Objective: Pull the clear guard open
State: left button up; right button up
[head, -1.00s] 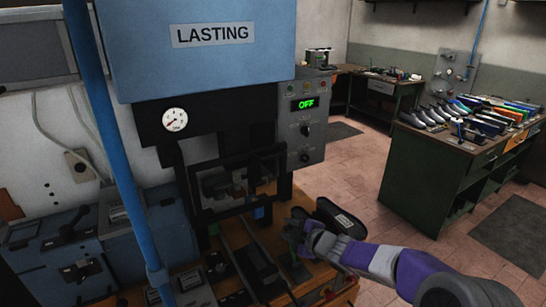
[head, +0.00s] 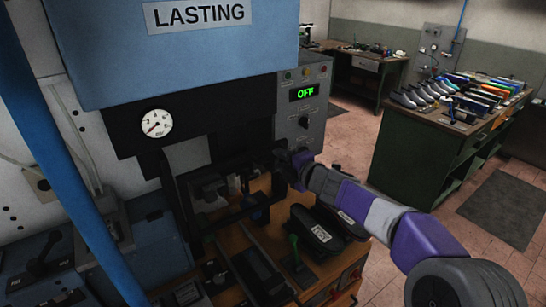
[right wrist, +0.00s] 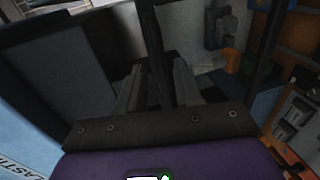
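The press's guard shows as a dark bar frame (head: 232,217) across the front of the working opening, below the black press head. Its clear pane is hard to make out. My right gripper (head: 288,168) is at the right side of the opening, close to the frame's right end. In the right wrist view its two fingers (right wrist: 158,82) stand apart, with a dark upright bar (right wrist: 152,40) running between them. Whether they touch the bar is unclear. My left gripper is not in view.
The control box (head: 304,105) reads OFF, just above my right gripper. Dark shoe-shaped pads (head: 315,232) and a green-handled tool (head: 295,248) lie on the wooden bench in front. A blue pole (head: 62,150) crosses the left. A green table with shoes (head: 440,135) stands right.

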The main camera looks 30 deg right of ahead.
aim_at(274, 157)
jog(key=x, duration=0.4)
grip_shut()
dwell(0.4)
